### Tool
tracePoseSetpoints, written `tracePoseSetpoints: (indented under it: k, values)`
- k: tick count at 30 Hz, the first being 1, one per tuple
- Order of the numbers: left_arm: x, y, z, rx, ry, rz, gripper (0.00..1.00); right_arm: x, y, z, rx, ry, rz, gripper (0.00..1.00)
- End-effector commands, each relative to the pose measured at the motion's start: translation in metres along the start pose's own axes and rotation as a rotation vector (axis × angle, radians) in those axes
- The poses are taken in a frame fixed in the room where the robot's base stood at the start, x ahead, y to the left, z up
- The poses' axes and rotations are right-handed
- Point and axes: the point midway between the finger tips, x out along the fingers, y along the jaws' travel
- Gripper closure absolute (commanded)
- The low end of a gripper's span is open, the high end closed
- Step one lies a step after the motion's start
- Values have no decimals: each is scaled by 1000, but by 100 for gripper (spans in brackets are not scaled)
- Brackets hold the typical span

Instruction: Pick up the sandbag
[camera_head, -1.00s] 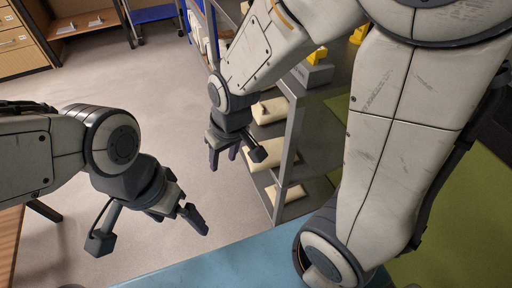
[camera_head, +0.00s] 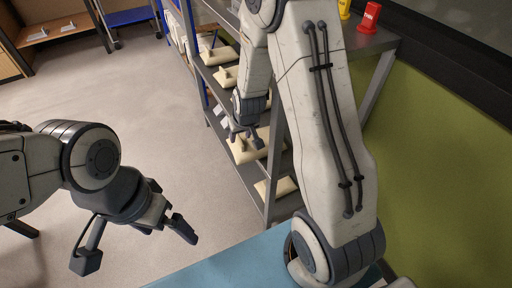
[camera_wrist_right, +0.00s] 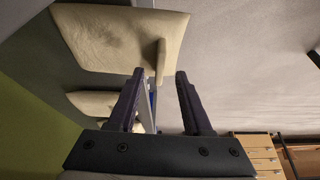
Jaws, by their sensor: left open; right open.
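Several cream sandbags with upright tabs lie on the shelves of a grey metal rack. One sandbag (camera_head: 240,156) lies on a middle shelf just below my right gripper (camera_head: 245,138). In the right wrist view this sandbag (camera_wrist_right: 115,40) fills the upper left, and its tab (camera_wrist_right: 161,60) stands just beyond and between the fingertips of my open, empty right gripper (camera_wrist_right: 160,73). I cannot tell whether the fingers touch the tab. My left gripper (camera_head: 172,208) is open and empty, over the floor at lower left.
Other sandbags lie on the rack above (camera_head: 217,56) and on the bottom shelf (camera_head: 277,187). The rack's front post (camera_head: 273,165) stands close to my right gripper. A red object (camera_head: 369,17) sits on top. Floor (camera_head: 130,105) left of the rack is clear.

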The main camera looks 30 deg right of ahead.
Motion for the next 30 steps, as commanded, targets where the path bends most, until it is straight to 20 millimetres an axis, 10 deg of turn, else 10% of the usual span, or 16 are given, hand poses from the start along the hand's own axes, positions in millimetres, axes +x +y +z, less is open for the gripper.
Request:
tracePoseSetpoints:
  k: [14,18,30]
  values:
    - [12,-1,1,0,0,0,0,31,0,0,1,0,0,50]
    - [12,-1,1,0,0,0,0,31,0,0,1,-1,0,100]
    - [12,-1,1,0,0,0,0,31,0,0,1,-1,0,100]
